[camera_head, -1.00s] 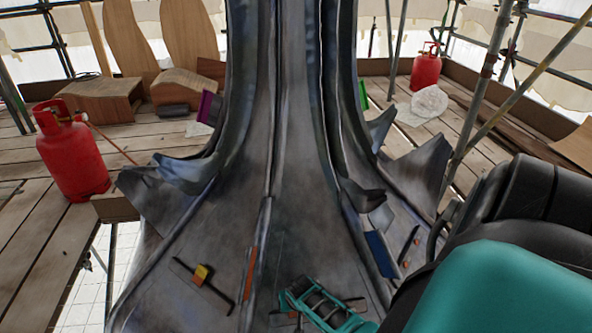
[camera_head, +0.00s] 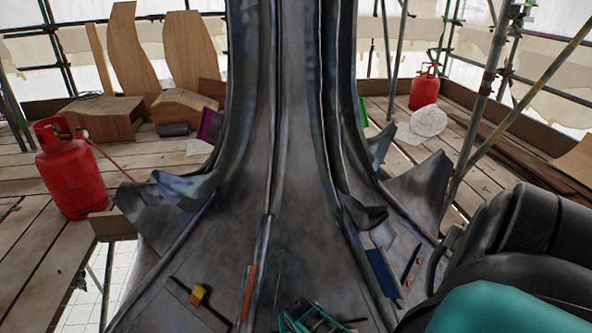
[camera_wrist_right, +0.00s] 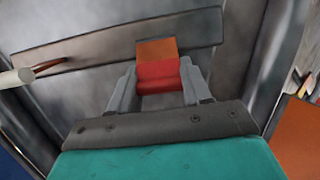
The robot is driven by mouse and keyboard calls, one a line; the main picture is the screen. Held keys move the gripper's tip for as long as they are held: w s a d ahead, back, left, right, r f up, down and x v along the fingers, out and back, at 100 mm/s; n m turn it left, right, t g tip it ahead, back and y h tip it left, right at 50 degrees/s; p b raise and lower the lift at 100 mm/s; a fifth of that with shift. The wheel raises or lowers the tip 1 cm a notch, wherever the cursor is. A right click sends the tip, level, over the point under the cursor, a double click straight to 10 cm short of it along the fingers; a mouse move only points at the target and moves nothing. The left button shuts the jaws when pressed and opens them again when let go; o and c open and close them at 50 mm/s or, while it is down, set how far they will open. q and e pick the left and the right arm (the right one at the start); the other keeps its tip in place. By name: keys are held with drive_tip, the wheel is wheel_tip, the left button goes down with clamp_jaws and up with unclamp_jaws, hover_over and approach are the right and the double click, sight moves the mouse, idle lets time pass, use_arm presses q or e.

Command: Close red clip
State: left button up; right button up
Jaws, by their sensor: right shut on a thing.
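In the right wrist view the red clip (camera_wrist_right: 158,76) sits between the two grey fingers of my right gripper (camera_wrist_right: 159,84), which is shut on its sides. An orange-brown part (camera_wrist_right: 157,48) adjoins the clip's far side and lies over a flat grey strip (camera_wrist_right: 90,53) on the metal surface. In the head view my right gripper (camera_head: 308,319) is cut off by the bottom edge, low on the spire (camera_head: 235,200), and hides the clip there. My left gripper is not in view.
A yellow and orange clip (camera_head: 198,294) sits on a dark strip to the left. An orange strip (camera_head: 248,290) and a blue strip (camera_head: 382,272) lie on the spire. Bent metal leaves (camera_head: 420,190) stick out. Red gas cylinders (camera_head: 70,175) stand on the planks.

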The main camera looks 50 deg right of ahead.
drive_tip(key=c, duration=0.4)
drive_tip(key=shift+o, duration=0.2)
drive_tip(key=shift+w+d+g+y, duration=0.25)
drive_tip(key=shift+g+y, duration=0.25)
drive_tip(key=shift+g, duration=0.1)
drive_tip(key=shift+w+d+f+g+y, duration=0.15)
drive_tip(key=shift+f+g+y, duration=0.1)
drive_tip(key=shift+g+y, duration=0.3)
drive_tip(key=o, duration=1.1)
drive_tip(key=shift+c, duration=0.2)
drive_tip(key=shift+r, duration=0.1)
drive_tip(key=r+p, duration=0.2)
drive_tip(key=r, duration=0.1)
drive_tip(key=r+p, duration=0.3)
drive_tip(key=r, duration=0.1)
drive_tip(key=s+a+r+p, duration=0.1)
drive_tip(key=r+p, duration=0.2)
drive_tip(key=r, duration=0.1)
drive_tip(key=shift+s+r, duration=0.1)
drive_tip(key=shift+s+a+r+p, duration=0.15)
drive_tip(key=shift+r+p, duration=0.3)
drive_tip(key=shift+r, duration=0.3)
